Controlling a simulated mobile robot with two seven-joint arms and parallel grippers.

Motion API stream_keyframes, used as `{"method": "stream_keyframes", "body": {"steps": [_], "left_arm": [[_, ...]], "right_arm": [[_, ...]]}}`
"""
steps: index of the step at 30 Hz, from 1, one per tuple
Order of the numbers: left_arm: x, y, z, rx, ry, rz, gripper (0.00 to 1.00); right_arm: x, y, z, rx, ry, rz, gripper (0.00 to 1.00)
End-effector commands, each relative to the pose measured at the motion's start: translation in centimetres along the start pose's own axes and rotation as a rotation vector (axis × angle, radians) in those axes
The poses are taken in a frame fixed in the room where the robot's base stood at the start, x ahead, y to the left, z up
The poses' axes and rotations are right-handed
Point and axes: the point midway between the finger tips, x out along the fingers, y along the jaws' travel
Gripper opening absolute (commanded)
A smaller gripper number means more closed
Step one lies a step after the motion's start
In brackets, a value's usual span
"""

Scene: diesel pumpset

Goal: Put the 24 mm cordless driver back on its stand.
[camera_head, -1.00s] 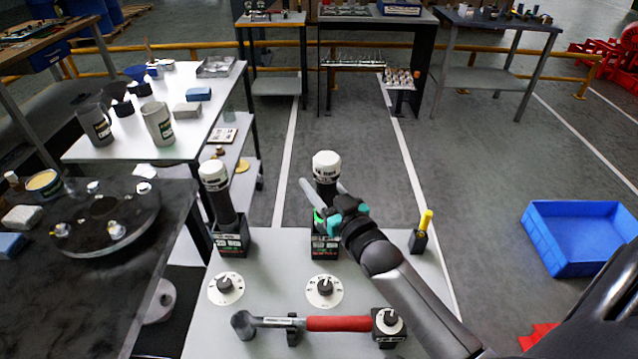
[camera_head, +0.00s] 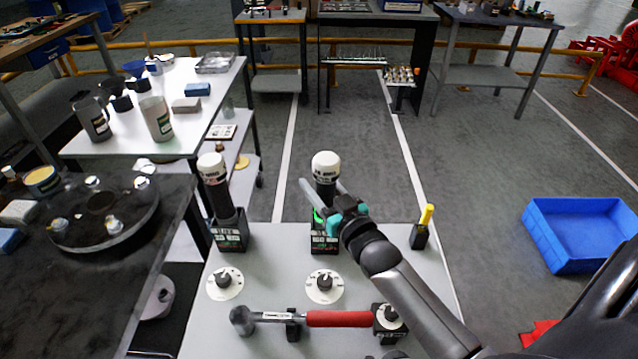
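Two cordless drivers with white round tops and dark bodies stand upright at black stands on the grey bench. The right driver (camera_head: 325,167) is at the right stand (camera_head: 325,243); the left driver (camera_head: 212,172) is at the left stand (camera_head: 231,231). Their size labels are too small to read for certain. My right gripper (camera_head: 321,183) is at the right driver, its two grey fingers on either side of the body below the white top. I cannot tell whether they press on it. The gripper partly hides the driver's lower part and its seating. My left gripper is out of view.
A red-handled tool (camera_head: 310,319) lies across the bench front, near white dials (camera_head: 325,287). A small black holder with a yellow-handled item (camera_head: 425,216) stands right of the stands. A dark round plate (camera_head: 103,213) is left. A blue crate (camera_head: 580,232) is on the floor.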

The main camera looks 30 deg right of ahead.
Motion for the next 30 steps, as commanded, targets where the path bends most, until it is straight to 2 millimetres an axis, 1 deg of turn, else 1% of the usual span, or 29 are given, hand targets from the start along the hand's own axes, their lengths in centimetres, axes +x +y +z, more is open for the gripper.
{"method": "stream_keyframes", "body": {"steps": [1, 7, 8, 9, 16, 19, 23, 30], "left_arm": [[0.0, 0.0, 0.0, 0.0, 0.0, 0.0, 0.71], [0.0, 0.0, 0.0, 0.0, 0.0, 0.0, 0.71], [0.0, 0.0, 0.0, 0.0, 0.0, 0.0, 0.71], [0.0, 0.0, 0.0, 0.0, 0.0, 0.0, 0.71], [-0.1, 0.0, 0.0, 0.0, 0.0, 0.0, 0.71], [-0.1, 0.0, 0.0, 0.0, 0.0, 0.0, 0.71], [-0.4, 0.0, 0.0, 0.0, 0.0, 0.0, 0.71], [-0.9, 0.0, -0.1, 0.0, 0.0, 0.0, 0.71]], "right_arm": [[0.1, 0.0, -0.2, 0.0, 0.003, 0.0, 0.57], [0.0, 0.0, -0.1, 0.0, 0.0, 0.0, 0.79], [0.0, 0.0, 0.0, 0.0, -0.001, 0.0, 0.82], [0.0, 0.0, 0.0, 0.0, -0.001, 0.0, 0.84], [-0.1, 0.0, 0.3, 0.001, -0.01, 0.001, 0.84], [-0.6, 0.0, 0.3, 0.001, -0.01, 0.001, 0.84], [-2.0, 0.0, 0.2, 0.001, -0.009, 0.001, 0.84], [-5.4, 0.0, 0.1, 0.001, -0.006, 0.001, 0.84]]}}
